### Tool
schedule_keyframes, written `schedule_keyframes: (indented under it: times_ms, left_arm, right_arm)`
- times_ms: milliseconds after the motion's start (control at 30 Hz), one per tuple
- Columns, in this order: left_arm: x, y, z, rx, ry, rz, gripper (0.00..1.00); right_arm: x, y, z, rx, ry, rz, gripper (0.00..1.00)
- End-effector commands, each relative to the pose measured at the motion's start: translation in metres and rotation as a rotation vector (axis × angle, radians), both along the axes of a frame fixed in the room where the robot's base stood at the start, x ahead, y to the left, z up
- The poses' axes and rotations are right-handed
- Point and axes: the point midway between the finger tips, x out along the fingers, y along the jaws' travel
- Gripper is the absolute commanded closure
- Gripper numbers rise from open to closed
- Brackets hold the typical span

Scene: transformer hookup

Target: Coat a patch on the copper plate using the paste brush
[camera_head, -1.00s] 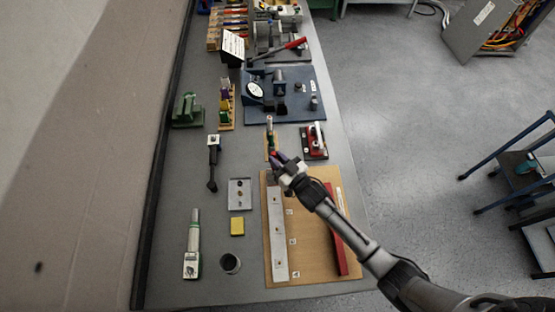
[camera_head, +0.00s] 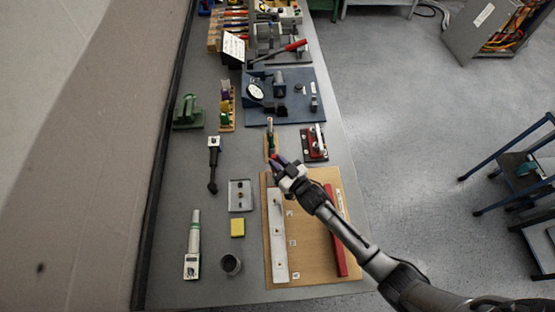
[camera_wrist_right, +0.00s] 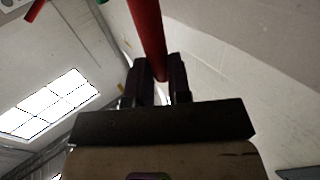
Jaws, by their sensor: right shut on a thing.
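My right gripper (camera_head: 277,160) is over the far edge of a tan board. In the right wrist view its dark fingers (camera_wrist_right: 160,80) are shut on a red rod-like handle (camera_wrist_right: 147,35). The handle looks like that of the paste brush, but its bristles are not visible. A long pale grey bar (camera_head: 278,235) with holes lies along the left of the board. I cannot make out a clearly copper-coloured plate. My left gripper is out of view.
The tan board (camera_head: 308,255) also bears a red bar (camera_head: 335,230). A small stand (camera_head: 270,135) and a red-and-black fixture (camera_head: 314,142) stand beyond it. A grey tray (camera_head: 240,195), yellow block (camera_head: 237,228) and dark cup (camera_head: 231,265) lie to the left.

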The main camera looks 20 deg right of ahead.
Motion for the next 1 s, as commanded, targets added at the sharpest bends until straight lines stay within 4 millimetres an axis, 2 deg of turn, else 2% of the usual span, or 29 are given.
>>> schedule_keyframes:
  times_ms: [433, 567, 1000]
  left_arm:
    - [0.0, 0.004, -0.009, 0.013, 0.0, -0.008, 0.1]
    - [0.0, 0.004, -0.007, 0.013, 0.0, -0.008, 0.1]
    - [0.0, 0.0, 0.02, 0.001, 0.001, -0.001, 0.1]
  right_arm:
    - [0.016, -0.006, -0.002, 0.0, 0.0, 0.0, 1.0]
    - [0.015, -0.006, 0.0, 0.0, 0.0, 0.0, 1.0]
    - [0.015, -0.005, 0.028, 0.0, 0.0, 0.0, 1.0]
